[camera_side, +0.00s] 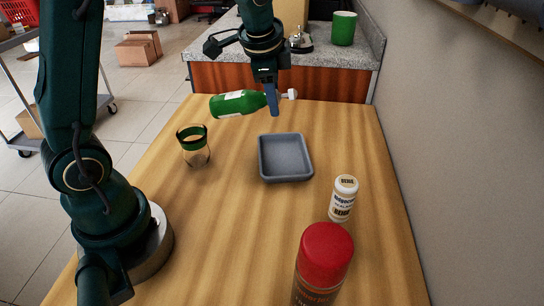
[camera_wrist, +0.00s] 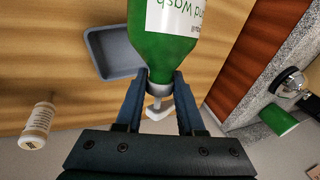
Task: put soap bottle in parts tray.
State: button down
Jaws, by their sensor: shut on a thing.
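The soap bottle (camera_side: 237,103) is green with a white label and a white pump top. My gripper (camera_side: 273,103) is shut on its neck and holds it lying sideways above the far part of the table, base to the left. In the wrist view the bottle (camera_wrist: 165,50) hangs between the fingers of my gripper (camera_wrist: 162,85), with the pump toward the palm. The parts tray (camera_side: 285,178) is a shallow grey tray on the table, nearer the side camera than the bottle. In the wrist view the tray (camera_wrist: 95,50) is partly hidden behind the bottle.
A glass jar with a green band (camera_side: 194,146) stands left of the tray. A white glue bottle (camera_side: 343,198) and a red-capped can (camera_side: 324,262) stand to the front right. A granite counter (camera_side: 215,47) with a green cup (camera_side: 343,28) is behind; a wall (camera_side: 440,120) is right.

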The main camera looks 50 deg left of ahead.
jog(key=s+d+m+t+h, duration=0.1)
jog(key=s+d+m+h, duration=0.1)
jog(key=s+d+h, duration=0.1)
notch_tip(320, 180, up, 8)
jog(key=m+g+h, duration=0.2)
jog(key=m+h, duration=0.5)
jog(key=h, duration=0.5)
send_over(253, 101)
jog(key=a+n+t, duration=0.1)
jog(key=a, duration=0.1)
jog(key=a+n+t+h, duration=0.1)
jog(key=a, duration=0.1)
jog(key=s+a+n+t, duration=0.1)
jog(key=a, duration=0.1)
jog(key=shift+a+n, duration=0.3)
jog(key=shift+a, duration=0.05)
jog(key=shift+h, duration=0.5)
jog(key=w+d+f, duration=0.6)
jog(key=d+f, duration=0.3)
jog(key=f, duration=0.2)
jog(key=shift+w+d, duration=0.15)
jog(key=shift+d, duration=0.15)
